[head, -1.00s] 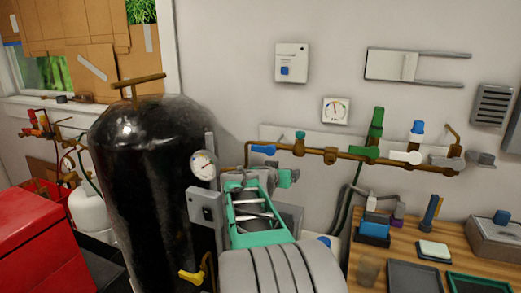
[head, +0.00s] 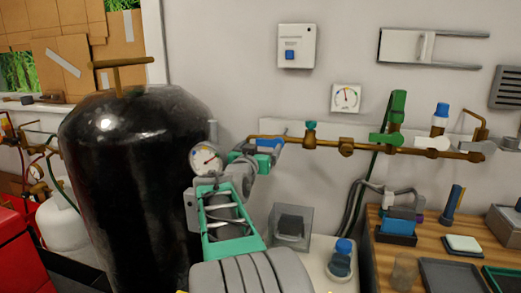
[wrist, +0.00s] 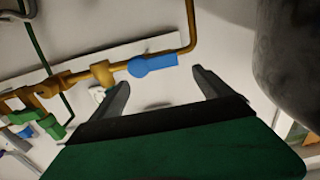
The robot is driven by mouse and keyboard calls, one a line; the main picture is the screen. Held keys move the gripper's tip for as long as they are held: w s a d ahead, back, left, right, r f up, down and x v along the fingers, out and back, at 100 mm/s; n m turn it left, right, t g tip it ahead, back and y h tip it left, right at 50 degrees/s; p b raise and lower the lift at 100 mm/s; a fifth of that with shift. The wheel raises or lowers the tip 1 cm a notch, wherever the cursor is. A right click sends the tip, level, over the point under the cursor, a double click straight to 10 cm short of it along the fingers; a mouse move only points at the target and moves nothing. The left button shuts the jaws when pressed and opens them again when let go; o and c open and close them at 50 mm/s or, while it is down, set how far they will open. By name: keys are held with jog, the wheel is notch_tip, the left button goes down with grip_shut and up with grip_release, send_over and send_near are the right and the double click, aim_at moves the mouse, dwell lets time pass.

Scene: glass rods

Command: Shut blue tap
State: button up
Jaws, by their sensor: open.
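The blue tap (head: 269,145) is a blue lever at the left end of the brass pipe on the wall. My gripper (head: 256,153), grey with green parts, is right at it in the head view and partly covers it. In the wrist view the blue tap (wrist: 153,65) lies along the pipe line, just beyond and between the two grey fingertips. My gripper (wrist: 161,77) is open there, with a finger to each side of the lever. I cannot tell whether a finger touches it.
A large black tank (head: 130,180) with a gauge (head: 206,159) stands close left of my arm. Farther right on the brass pipe (head: 400,150) are a green tap (head: 385,139) and a white tap (head: 432,143). A wooden bench (head: 385,246) with trays is below right.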

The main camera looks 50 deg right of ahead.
aim_at(266, 141)
jog(key=p+x, duration=0.1)
jog(key=x, duration=0.7)
jog(key=shift+s+d+f, duration=0.1)
jog(key=shift+s, duration=0.05)
jog(key=shift+c, duration=0.2)
grip_shut()
dwell(0.5)
